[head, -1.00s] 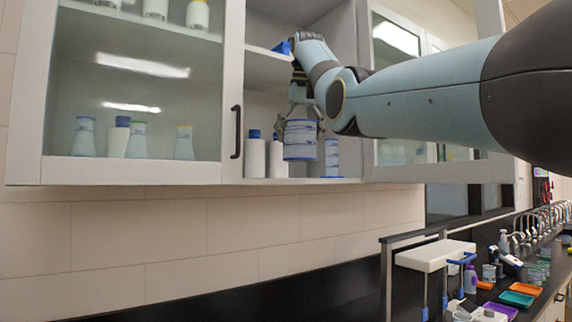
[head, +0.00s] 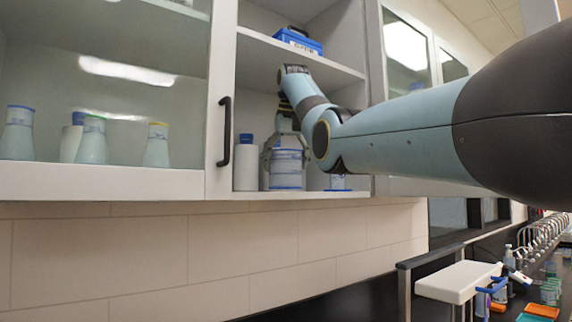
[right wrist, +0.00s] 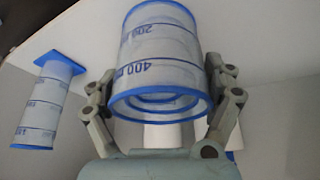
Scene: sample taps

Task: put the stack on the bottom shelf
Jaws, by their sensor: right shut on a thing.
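The stack (head: 286,168) is a set of nested clear beakers with blue rims and blue markings. It is upright in the open cabinet, low over the bottom shelf (head: 310,194); I cannot tell whether it touches the shelf. My right gripper (head: 285,150) is shut on it, coming from above. In the right wrist view the stack (right wrist: 160,50) sits between the two fingers of the gripper (right wrist: 163,85), and inner rims show inside the blue outer rim. My left gripper is in neither view.
A white bottle with a blue cap (head: 246,166) stands close left of the stack. A graduated cylinder (right wrist: 50,105) with a blue base stands right of it, partly hidden by my arm in the head view (head: 338,183). A blue case (head: 298,41) lies on the shelf above.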

